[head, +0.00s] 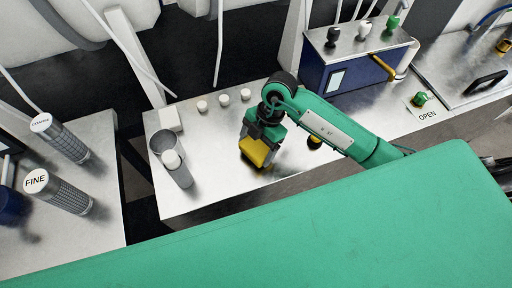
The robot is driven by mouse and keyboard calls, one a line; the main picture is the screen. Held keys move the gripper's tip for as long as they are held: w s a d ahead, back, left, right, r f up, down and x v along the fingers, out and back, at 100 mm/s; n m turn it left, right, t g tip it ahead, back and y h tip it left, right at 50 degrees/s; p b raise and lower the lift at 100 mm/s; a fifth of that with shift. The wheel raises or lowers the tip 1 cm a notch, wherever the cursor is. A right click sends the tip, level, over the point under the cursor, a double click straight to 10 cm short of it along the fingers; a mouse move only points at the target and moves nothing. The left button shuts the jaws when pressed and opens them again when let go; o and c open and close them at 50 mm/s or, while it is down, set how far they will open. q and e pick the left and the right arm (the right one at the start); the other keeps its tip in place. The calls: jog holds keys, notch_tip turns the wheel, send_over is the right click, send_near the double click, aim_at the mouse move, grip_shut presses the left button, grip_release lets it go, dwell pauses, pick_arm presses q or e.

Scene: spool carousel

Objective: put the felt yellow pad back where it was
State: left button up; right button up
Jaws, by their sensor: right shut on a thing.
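The yellow pad (255,153) is in the jaws of my right gripper (262,137), over the front middle part of the metal bench (217,183). The pad is tilted in the picture, and a shadow or reflection lies just below it. I cannot tell whether it touches the bench. The gripper hides the pad's upper part. My right arm comes in from the right. My left gripper is not in view.
Several small white pieces (224,100) stand behind the pad. A grey cup (162,143) and a white-topped cylinder (178,170) stand at left. A blue box (345,72) with knobs is at right, near an OPEN label (427,115). FINE canister (60,192) is far left.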

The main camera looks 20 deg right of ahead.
jog(key=shift+f, duration=0.9)
jog(key=shift+f, duration=0.1)
jog(key=o, duration=0.9)
jog(key=shift+w+d+r, duration=0.1)
jog(key=shift+d+r, duration=0.05)
jog(key=shift+r, duration=0.3)
jog(key=b+v, duration=0.2)
jog(key=v, duration=0.9)
jog(key=shift+r, duration=0.15)
